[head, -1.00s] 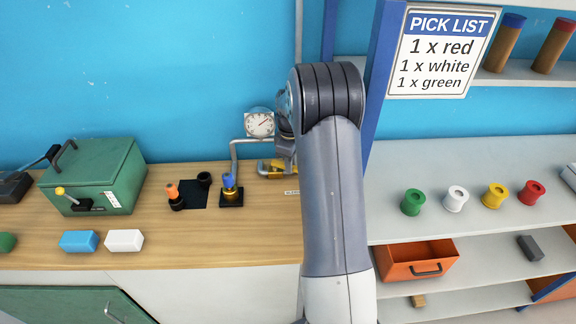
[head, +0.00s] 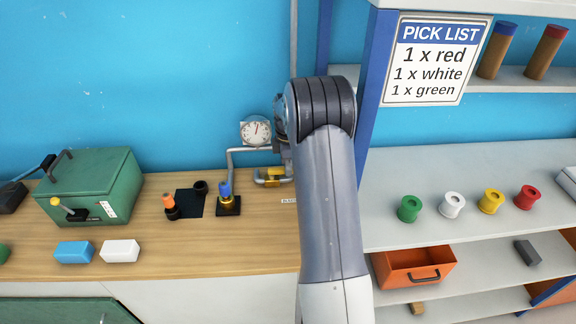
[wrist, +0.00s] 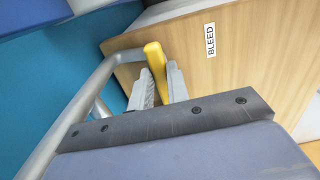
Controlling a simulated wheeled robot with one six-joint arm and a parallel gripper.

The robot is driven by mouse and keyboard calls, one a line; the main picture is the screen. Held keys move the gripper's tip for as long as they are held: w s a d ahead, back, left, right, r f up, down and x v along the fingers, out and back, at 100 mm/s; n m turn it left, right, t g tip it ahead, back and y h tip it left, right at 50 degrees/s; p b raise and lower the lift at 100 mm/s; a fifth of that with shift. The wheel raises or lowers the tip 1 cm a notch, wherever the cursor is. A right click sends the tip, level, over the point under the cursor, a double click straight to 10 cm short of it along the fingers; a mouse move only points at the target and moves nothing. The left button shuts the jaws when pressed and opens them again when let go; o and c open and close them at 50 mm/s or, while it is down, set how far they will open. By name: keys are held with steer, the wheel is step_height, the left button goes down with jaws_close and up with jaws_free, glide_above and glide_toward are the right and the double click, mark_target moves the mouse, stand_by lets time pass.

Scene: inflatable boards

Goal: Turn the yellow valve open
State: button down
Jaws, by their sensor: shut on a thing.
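The yellow valve (head: 271,177) sits on a grey pipe at the back of the wooden bench, partly hidden by my arm in the head view. In the wrist view its yellow lever (wrist: 154,57) stands between the two fingers of my gripper (wrist: 159,86). The gripper is shut on the lever. In the head view my gripper (head: 287,163) is mostly hidden behind my arm. A round white gauge (head: 256,131) with a dark needle stands just above the pipe. A label reading BLEED (wrist: 210,40) is on the bench beside the valve.
A blue-topped fitting (head: 226,192) and an orange-topped one (head: 170,206) stand left of the valve. A green box (head: 92,186) is farther left. A blue post (head: 368,110) and shelves with coloured spools rise at right.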

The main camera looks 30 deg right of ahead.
steer(key=shift+w+r, duration=0.1)
steer(key=c, duration=1.4)
jaws_free()
steer(key=shift+o, duration=0.2)
step_height(320, 180, up, 11)
steer(key=b, duration=0.1)
steer(key=shift+f, duration=0.2)
step_height(320, 180, down, 11)
steer(key=shift+r+p, duration=0.1)
steer(key=shift+p, duration=0.45)
